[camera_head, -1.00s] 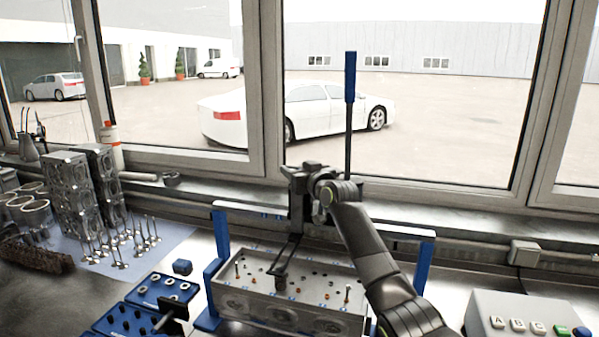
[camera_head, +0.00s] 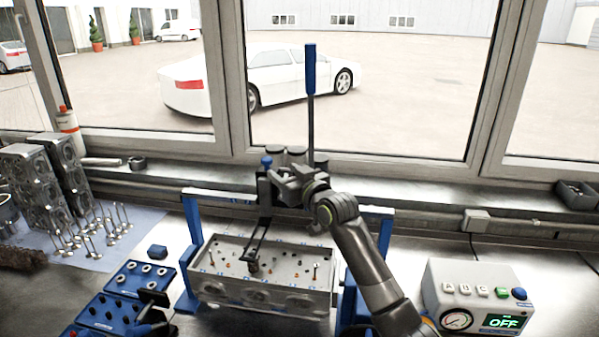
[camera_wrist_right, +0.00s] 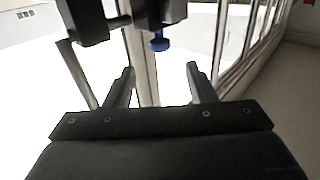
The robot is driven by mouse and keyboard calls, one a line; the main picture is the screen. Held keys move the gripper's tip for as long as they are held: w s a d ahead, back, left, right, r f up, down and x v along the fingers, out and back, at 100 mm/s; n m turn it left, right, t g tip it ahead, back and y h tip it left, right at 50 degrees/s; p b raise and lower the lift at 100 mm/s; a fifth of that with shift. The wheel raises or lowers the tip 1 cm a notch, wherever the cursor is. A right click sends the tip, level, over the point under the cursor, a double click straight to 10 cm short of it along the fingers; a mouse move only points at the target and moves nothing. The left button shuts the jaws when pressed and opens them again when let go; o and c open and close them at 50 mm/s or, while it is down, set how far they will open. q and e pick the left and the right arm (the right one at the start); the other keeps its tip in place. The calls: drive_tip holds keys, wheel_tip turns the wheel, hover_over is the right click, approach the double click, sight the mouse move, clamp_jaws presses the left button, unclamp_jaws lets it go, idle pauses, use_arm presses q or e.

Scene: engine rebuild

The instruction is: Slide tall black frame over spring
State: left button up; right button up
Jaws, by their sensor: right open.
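The tall black frame (camera_head: 264,196) stands upright over the metal cylinder head (camera_head: 210,285) in the head view, with a blue knob on top. Its lower arms reach down to a dark foot at the head's top face. A spring there is too small or hidden to make out. My right gripper (camera_head: 285,184) is open, close beside the frame's upper part on its right. In the right wrist view my open fingers (camera_wrist_right: 158,82) have nothing between them. The frame's dark upper part and blue knob (camera_wrist_right: 159,43) show beyond the fingertips.
A blue stand (camera_head: 194,228) surrounds the cylinder head, and a tall blue-handled lever (camera_head: 310,80) rises behind. Blue trays (camera_head: 118,311) with small parts lie at lower left, with a dark object on them. Several valves stand at left. A control box (camera_head: 447,280) reading OFF stands right.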

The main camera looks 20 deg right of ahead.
drive_tip(key=p+v, duration=0.2)
drive_tip(key=v, duration=0.3)
drive_tip(key=shift+s, duration=0.35)
